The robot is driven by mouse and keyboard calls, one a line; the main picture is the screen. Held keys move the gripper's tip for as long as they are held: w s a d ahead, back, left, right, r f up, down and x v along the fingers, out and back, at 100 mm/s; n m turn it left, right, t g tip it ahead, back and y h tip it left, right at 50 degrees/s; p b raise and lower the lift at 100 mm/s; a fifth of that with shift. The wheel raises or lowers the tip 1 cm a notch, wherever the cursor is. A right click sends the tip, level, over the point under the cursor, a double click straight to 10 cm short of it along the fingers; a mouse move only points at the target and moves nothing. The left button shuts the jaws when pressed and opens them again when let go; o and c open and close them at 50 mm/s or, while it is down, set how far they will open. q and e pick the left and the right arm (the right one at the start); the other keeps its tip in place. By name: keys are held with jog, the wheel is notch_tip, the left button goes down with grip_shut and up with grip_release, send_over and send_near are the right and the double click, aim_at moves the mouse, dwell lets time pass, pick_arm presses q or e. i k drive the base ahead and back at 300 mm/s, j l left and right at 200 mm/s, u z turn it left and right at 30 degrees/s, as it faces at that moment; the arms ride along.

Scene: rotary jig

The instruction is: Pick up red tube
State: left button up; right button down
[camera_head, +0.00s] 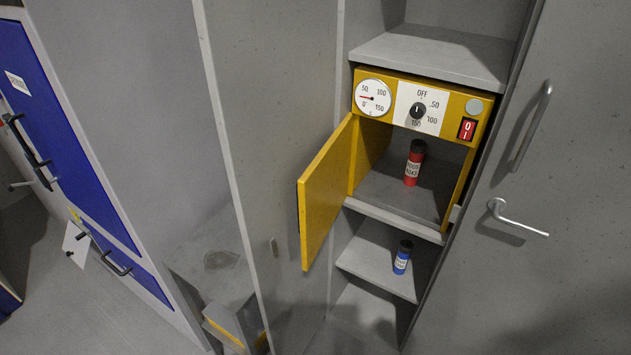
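The red tube (412,170) has a black cap and a pale label. It stands upright inside the yellow oven-like box (451,108), on the grey floor of its chamber. The box's yellow door (326,195) is swung open to the left, so the tube shows through the opening. Neither of my grippers shows in the head view.
A blue tube (401,261) with a dark cap stands on the grey shelf (372,258) below the box. A large grey door with a lever handle (518,218) is at the right. Grey panels flank the left, with a blue-fronted cabinet (60,120) beyond.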

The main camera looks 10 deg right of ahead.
aim_at(418, 147)
jog(key=i+j, duration=0.1)
jog(key=j, duration=0.2)
jog(key=i+j, duration=0.15)
jog(key=j, duration=0.15)
jog(key=i+j, duration=0.1)
jog(key=j, duration=0.2)
jog(key=i+j+z, duration=0.15)
jog(key=j, duration=0.15)
jog(key=j+z, duration=0.1)
jog(key=j, duration=0.25)
jog(key=i+j+z, duration=0.15)
jog(key=j, duration=0.2)
jog(key=z, duration=1.15)
